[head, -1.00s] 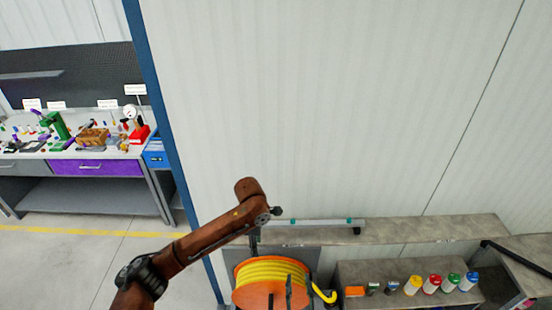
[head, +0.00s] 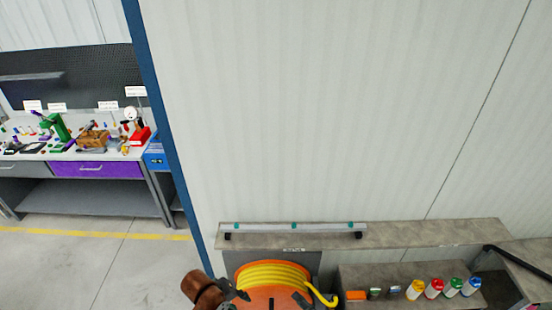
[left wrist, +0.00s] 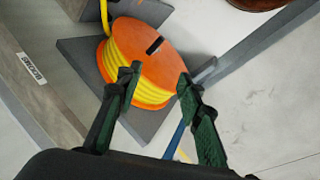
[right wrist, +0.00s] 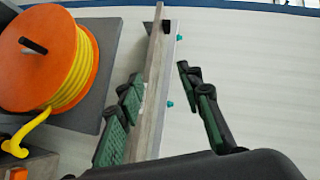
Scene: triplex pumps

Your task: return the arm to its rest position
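My left arm shows only as a brown link at the bottom of the head view, with its dark left gripper (head: 236,294) partly seen at the left edge of the orange reel. In the left wrist view my left gripper (left wrist: 158,75) is open and empty; the reel appears beyond its fingers. In the right wrist view my right gripper (right wrist: 160,75) is open and empty, to the right of the reel, with a ledge behind its fingers. In the head view I cannot clearly make out the right gripper.
The orange reel (head: 272,275) carries yellow hose. Behind it, a grey bar (head: 295,228) lies on a ledge (head: 430,233) along the white wall. Several colour-capped bottles (head: 416,290) stand at the right. A workbench (head: 96,168) stands far left, with open floor before it.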

